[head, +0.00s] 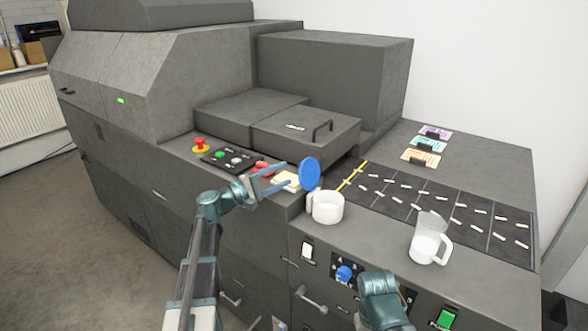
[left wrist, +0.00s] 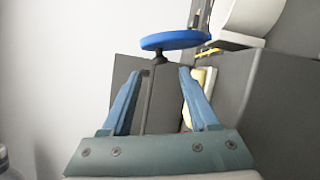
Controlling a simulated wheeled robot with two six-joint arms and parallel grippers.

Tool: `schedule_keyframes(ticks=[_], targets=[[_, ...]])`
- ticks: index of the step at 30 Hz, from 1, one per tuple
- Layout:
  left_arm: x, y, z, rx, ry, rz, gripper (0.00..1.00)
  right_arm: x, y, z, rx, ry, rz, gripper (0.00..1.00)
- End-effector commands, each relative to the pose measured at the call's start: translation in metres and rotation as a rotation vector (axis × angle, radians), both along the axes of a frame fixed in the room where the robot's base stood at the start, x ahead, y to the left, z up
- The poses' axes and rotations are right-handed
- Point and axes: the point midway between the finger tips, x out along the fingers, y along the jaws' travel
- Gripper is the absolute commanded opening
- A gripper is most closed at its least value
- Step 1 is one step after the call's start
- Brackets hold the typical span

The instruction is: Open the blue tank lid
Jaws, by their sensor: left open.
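The blue lid (head: 309,174) is a round disc that stands steeply tilted, face outward, near the rim of a white round container (head: 327,207) at the counter's front edge. In the left wrist view the lid (left wrist: 175,40) shows nearly edge-on, with a dark stem below it. My left gripper (head: 286,176) is open, its two fingers just left of the lid. In the left wrist view the space between the fingertips (left wrist: 164,71) holds nothing gripped; the stem shows behind it. Whether a finger touches the lid I cannot tell. My right arm shows at the bottom, its jaws out of sight.
A red emergency button (head: 201,145) and a button panel (head: 228,159) lie left of the lid. A handled hatch (head: 290,135) is behind. A clear jug (head: 428,240) stands to the right, beside a dark marked mat (head: 400,200). A blue knob (head: 344,273) is on the front panel.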

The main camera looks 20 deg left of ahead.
Motion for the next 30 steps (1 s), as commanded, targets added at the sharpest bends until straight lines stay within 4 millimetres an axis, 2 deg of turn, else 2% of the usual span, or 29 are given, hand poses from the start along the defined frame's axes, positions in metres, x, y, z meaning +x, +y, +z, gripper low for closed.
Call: schedule_keyframes(ticks=[3, 9, 22, 23, 30], targets=[[0.017, -0.014, 0.003, 0.0, 0.0, -0.002, 0.6, 0.0, 0.0, 0.003, 0.0, 0.0, 0.0, 0.28], [0.032, -0.028, 0.005, 0.001, -0.001, -0.001, 0.6, 0.0, 0.0, 0.005, 0.0, 0.0, 0.0, 0.28], [0.037, -0.033, 0.005, 0.001, 0.0, 0.001, 0.6, 0.0, 0.0, 0.005, 0.0, 0.0, 0.0, 0.28], [0.037, -0.033, 0.005, 0.001, 0.0, 0.001, 0.57, 0.0, 0.0, 0.005, 0.0, 0.0, 0.0, 0.28], [0.037, -0.033, 0.005, 0.001, 0.0, 0.001, 0.14, 0.0, 0.0, 0.005, 0.0, 0.0, 0.0, 0.28]])
